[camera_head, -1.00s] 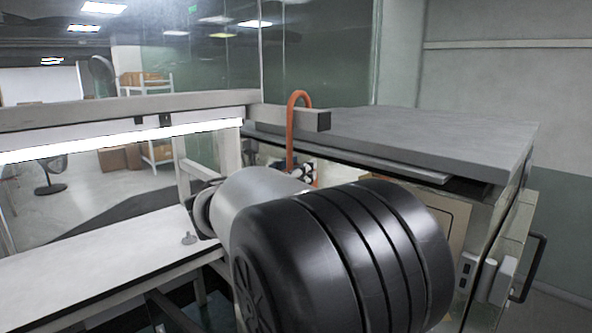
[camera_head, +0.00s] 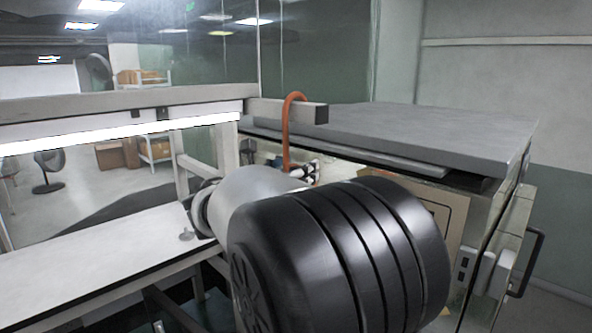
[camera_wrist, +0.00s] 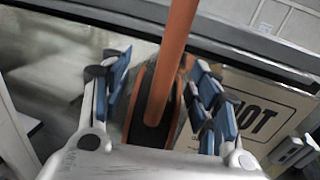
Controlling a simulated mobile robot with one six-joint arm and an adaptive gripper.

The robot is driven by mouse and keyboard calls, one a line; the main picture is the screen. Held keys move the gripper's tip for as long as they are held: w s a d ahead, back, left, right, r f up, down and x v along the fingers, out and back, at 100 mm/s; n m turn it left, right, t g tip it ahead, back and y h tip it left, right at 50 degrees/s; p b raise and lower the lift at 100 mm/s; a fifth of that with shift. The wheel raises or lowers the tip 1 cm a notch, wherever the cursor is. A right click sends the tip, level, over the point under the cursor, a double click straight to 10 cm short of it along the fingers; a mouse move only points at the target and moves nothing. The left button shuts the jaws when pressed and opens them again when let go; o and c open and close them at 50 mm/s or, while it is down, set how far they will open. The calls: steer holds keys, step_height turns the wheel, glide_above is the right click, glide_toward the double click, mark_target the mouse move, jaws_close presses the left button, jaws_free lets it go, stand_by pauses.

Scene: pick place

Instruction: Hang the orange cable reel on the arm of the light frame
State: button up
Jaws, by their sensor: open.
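The orange cable reel (camera_head: 287,140) shows as a thin orange loop in the head view, hooked over the short grey arm (camera_head: 262,112) of the light frame (camera_head: 90,105). The loop passes over the arm's top and hangs down its near side. Its lower part is hidden behind my arm. In the wrist view, the orange handle and dark-cored reel body (camera_wrist: 137,117) lie between the fingers. My gripper (camera_wrist: 165,88) is open, with blue-padded fingers on both sides of the reel and visible gaps. Only its fingertips (camera_head: 308,173) show in the head view.
A bright light strip (camera_head: 120,133) runs along the frame above a white bench (camera_head: 90,275). A grey worktop (camera_head: 420,135) over a cabinet stands close behind and right of the reel. A lettered sign (camera_wrist: 260,115) is beside the right fingers.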

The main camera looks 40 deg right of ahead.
steer(key=shift+f, duration=0.1)
steer(key=shift+a, duration=0.15)
steer(key=v, duration=1.2)
steer(key=s+a+f+m+g+y+b, duration=0.15)
steer(key=s+f+m+y+b, duration=0.35)
steer(key=s+f, duration=0.5)
steer(key=s+a+f+m+g+y+b, duration=0.15)
steer(key=s+f+m+y+b, duration=0.35)
steer(key=f, duration=0.9)
steer(key=s+a+f+m+t+y+b, duration=0.1)
steer(key=s+a+f+m+y+b, duration=0.2)
steer(key=a+f, duration=0.5)
steer(key=s+a+f+m+t+y+b, duration=0.1)
steer(key=s+a+f+m+y+b, duration=0.3)
steer(key=s+a+f+m+b, duration=0.2)
step_height(320, 180, down, 3)
steer(key=shift+a+f+m+t+b, duration=0.15)
steer(key=shift+a+m+t+b, duration=0.3)
steer(key=shift+a+m, duration=0.75)
